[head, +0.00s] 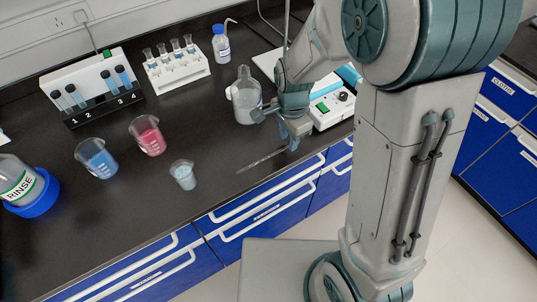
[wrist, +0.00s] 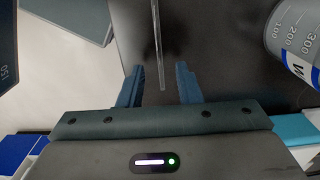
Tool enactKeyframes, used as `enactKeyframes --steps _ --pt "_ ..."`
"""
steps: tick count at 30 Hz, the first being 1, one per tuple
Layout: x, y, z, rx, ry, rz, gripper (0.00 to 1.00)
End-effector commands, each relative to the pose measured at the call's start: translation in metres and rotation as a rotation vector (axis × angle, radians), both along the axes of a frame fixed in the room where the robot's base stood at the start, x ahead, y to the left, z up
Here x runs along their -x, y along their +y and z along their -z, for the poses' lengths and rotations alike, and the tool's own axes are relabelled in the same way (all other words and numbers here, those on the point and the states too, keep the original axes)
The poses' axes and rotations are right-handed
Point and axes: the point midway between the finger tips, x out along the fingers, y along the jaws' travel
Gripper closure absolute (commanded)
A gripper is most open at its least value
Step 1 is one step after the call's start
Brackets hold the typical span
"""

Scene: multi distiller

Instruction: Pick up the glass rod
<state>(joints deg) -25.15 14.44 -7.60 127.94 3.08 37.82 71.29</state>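The glass rod (head: 262,160) lies flat on the black counter near its front edge, in the middle of the head view. In the wrist view the glass rod (wrist: 159,45) runs up from between my gripper's fingers. My gripper (head: 290,140) is over the counter's front edge, by the rod's right end. In the wrist view my gripper (wrist: 159,88) has its two blue fingers wide apart, one on each side of the rod's near end. No contact between fingers and rod shows. The height of the fingers above the counter is hard to tell.
A small beaker (head: 183,174), a pink beaker (head: 148,135) and a blue beaker (head: 97,158) stand left. Test-tube racks (head: 176,70) are at the back.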

Motion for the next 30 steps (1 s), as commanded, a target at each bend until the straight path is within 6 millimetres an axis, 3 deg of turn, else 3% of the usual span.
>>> enactKeyframes --steps 6,21,22,25,30 --pt "0.000 0.000 0.019 0.001 0.001 0.000 0.69" --pt "0.000 0.000 0.021 -0.001 -0.001 0.000 0.69" --pt "0.000 0.000 0.021 -0.001 -0.001 0.000 0.72" --pt "0.000 0.000 0.020 -0.001 -0.001 0.000 0.99" --pt "0.000 0.000 0.020 0.000 0.000 0.000 1.00"
